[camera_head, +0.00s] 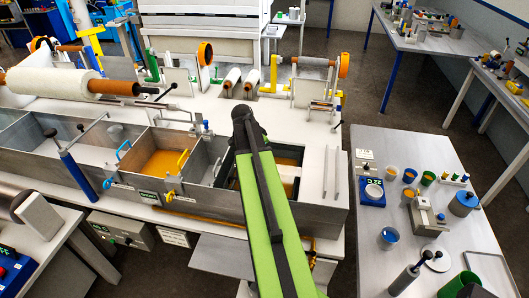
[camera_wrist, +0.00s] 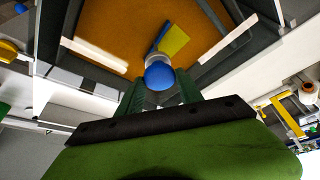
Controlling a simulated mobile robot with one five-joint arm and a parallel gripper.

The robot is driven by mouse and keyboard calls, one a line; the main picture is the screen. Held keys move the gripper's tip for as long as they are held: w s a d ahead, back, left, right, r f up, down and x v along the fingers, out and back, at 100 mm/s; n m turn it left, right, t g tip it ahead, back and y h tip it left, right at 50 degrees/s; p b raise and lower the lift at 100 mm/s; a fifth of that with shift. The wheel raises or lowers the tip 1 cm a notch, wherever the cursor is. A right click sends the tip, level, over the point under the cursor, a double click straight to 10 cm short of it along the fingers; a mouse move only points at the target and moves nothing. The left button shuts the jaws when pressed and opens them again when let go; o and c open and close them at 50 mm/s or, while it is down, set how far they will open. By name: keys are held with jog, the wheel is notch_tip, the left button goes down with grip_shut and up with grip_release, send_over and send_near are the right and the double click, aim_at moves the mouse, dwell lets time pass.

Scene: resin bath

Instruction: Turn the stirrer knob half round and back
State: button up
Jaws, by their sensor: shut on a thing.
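The stirrer knob (camera_wrist: 159,76) is a round blue ball in the middle of the wrist view, with a pale collar behind it. My gripper (camera_wrist: 160,90) has its dark green fingers on either side of the knob and is shut on it. A flat yellow and blue piece (camera_wrist: 174,40) shows just beyond the knob, over the orange resin (camera_wrist: 110,22). Whether it is joined to the knob is not clear. In the head view my green arm reaches over the bath and hides the knob and my gripper.
The metal bath (camera_head: 222,207) has several compartments; two show orange liquid. A roller with white fabric (camera_head: 58,82) stands at the left. A side table (camera_head: 452,235) with cups and tools stands at the right, across a floor gap.

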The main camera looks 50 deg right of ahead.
jog(key=shift+w+m, duration=0.15)
jog(key=shift+m, duration=0.15)
dwell(0.4)
jog(key=o, duration=1.3)
jog(key=shift+w+f, duration=0.1)
jog(key=shift+o, duration=0.2)
jog(key=p+v, duration=1.6)
jog(key=v, duration=0.1)
jog(key=shift+r, duration=0.3)
jog(key=shift+w, duration=0.1)
